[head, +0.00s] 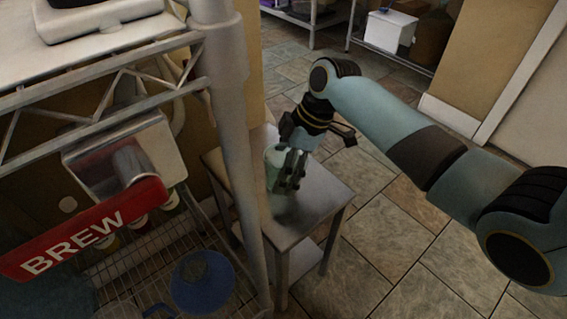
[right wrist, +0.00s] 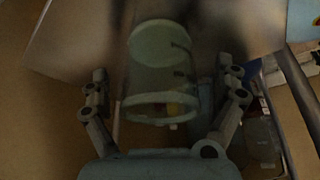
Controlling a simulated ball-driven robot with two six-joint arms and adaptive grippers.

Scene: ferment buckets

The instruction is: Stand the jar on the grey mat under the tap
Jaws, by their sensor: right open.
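A pale green, see-through jar (head: 273,157) stands on a small metal table in the head view, partly hidden by my right gripper (head: 291,170). In the right wrist view the jar (right wrist: 160,75) lies between the two spread fingers of my right gripper (right wrist: 168,90). There is a gap on each side of the jar, so the gripper is open around or just short of it. I cannot make out the grey mat or the tap in either view. My left gripper is not in view.
The small metal table (head: 325,195) stands right of a grey rack post (head: 235,120). Left of the post are a red BREW sign (head: 82,230) and a blue-lidded bucket (head: 203,280) on a wire shelf. Tiled floor (head: 385,235) lies open to the right.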

